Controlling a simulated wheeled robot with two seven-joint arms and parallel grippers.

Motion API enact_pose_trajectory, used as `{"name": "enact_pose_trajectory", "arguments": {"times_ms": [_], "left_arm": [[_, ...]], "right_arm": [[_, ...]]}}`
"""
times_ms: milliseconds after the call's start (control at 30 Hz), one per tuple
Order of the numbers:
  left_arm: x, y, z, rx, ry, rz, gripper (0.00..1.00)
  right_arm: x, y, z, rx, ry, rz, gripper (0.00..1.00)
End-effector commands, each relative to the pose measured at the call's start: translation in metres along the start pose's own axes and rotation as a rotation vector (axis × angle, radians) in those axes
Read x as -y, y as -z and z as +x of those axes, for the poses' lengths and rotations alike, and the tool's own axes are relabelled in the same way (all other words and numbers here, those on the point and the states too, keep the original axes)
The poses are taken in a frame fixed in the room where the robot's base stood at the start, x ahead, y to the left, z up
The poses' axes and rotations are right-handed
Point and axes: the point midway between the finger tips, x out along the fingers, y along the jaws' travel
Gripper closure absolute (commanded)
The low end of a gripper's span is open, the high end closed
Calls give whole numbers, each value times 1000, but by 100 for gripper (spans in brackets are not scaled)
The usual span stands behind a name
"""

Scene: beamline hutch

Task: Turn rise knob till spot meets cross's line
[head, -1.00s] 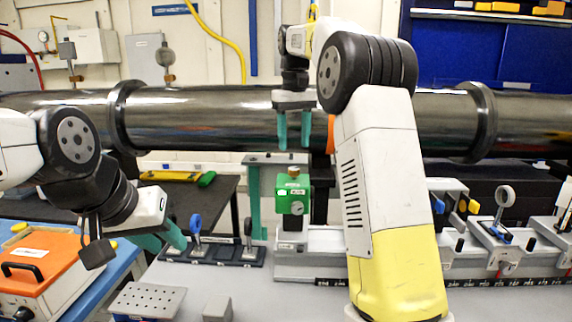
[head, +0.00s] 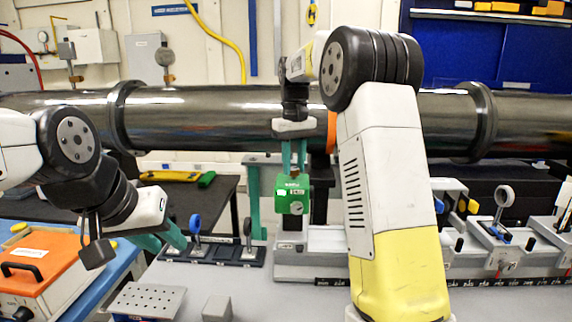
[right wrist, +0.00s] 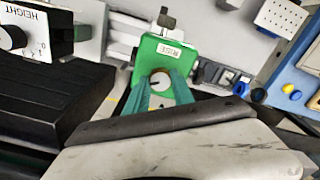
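The rise knob is on top of the green block (head: 287,196), which carries a white label and a small round dial on its front. In the head view the knob is mostly hidden by my right gripper (head: 294,168), which points straight down over it. In the right wrist view, the knob's round pale face with a dark mark (right wrist: 160,81) sits between the teal fingertips, which look closed on its sides; a label reading RISE is on the green block (right wrist: 150,50). My left gripper (head: 163,239) is open and empty at left. No spot or cross is visible.
A black holder tray (head: 226,256) with a blue-ringed optic (head: 195,224) stands near my left gripper. A perforated plate (head: 148,301) and grey block (head: 217,308) lie in front. A rail with mounts extends right. In the right wrist view, a HEIGHT knob (right wrist: 12,38) sits at left.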

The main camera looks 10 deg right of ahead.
Motion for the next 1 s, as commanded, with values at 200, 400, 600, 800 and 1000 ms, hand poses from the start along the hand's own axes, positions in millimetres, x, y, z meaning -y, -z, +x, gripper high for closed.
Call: {"name": "enact_pose_trajectory", "arguments": {"times_ms": [200,400,600,800,1000], "left_arm": [[0,0,0,0,0,0,67],[0,0,0,0,0,0,67],[0,0,0,0,0,0,67],[0,0,0,0,0,0,67],[0,0,0,0,0,0,67]], "right_arm": [[0,0,0,0,0,1,100],[0,0,0,0,0,27,100],[0,0,-1,0,-1,123,100],[0,0,-1,-1,-1,276,100],[0,0,-1,-1,0,434,100]]}}
